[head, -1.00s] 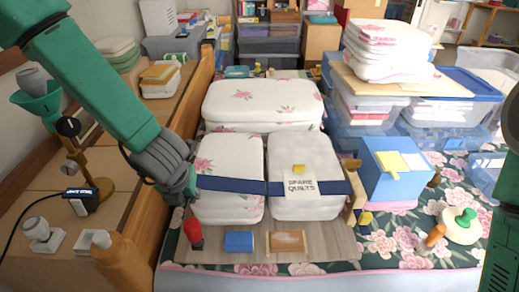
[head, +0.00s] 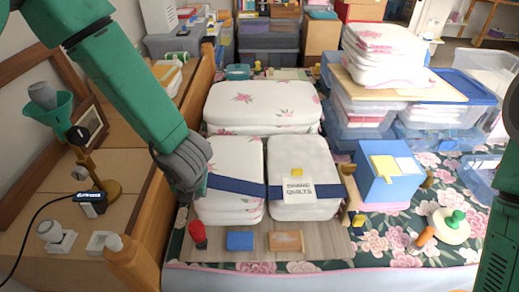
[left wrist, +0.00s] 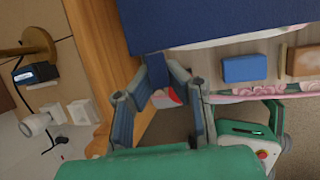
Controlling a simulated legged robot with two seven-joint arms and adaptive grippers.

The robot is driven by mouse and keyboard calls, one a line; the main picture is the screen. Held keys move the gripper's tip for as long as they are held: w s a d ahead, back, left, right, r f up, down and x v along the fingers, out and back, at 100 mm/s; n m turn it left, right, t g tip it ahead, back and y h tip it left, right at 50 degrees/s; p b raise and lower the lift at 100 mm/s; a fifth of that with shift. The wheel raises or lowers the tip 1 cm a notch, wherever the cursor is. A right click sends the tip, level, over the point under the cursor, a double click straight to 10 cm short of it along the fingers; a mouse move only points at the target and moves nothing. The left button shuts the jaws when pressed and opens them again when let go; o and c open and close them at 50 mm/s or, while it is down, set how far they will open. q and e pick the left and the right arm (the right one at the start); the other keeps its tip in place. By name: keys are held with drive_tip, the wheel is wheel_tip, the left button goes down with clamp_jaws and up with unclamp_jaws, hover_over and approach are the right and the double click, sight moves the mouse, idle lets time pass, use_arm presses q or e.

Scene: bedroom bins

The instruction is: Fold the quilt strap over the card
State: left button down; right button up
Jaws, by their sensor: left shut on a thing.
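The navy strap (head: 236,185) runs across the two front quilt stacks, the left stack (head: 228,210) and the right stack (head: 300,150). The white card (head: 298,189), reading "SPARE QUILTS", lies on the right stack, covering part of the strap, with a yellow piece (head: 297,173) at its top. My left gripper (head: 198,196) is shut on the strap's left end, beside the left stack. In the left wrist view the strap (left wrist: 220,22) fills the top, and the fingers (left wrist: 172,80) are at its edge; their exact contact is unclear. My right gripper is out of view.
A red-topped piece (head: 198,234), a blue block (head: 240,241) and a brown block (head: 286,241) sit along the board's front. A wooden post (head: 349,188) stands right of the stacks, beside a blue box (head: 388,172). A wooden rail (head: 150,235) borders the left.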

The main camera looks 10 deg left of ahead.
use_arm(q)
drive_tip(key=shift+a, duration=0.25)
drive_tip(key=r+p, duration=0.1)
drive_tip(key=p, duration=0.1)
drive_tip(key=r+y+p, duration=0.1)
drive_tip(key=p, duration=0.1)
drive_tip(key=shift+w+d+r+y, duration=0.15)
drive_tip(key=shift+d+r+y, duration=0.15)
drive_tip(key=shift+d, duration=0.1)
drive_tip(key=shift+d+r+p, duration=0.15)
drive_tip(key=shift+r+p, duration=0.05)
drive_tip(key=shift+p, duration=0.35)
drive_tip(key=r+p, duration=0.1)
drive_tip(key=d+y+p, duration=0.1)
drive_tip(key=r+y+p, duration=0.1)
drive_tip(key=shift+w+d+r+m+g+p, duration=0.25)
drive_tip(key=shift+d+r+m+g+p, duration=0.05)
drive_tip(key=shift+r+g+p, duration=0.1)
drive_tip(key=shift+w+d+r+y+p, duration=0.25)
drive_tip(key=shift+d+r+y+p, duration=0.7)
drive_tip(key=shift+r, duration=0.2)
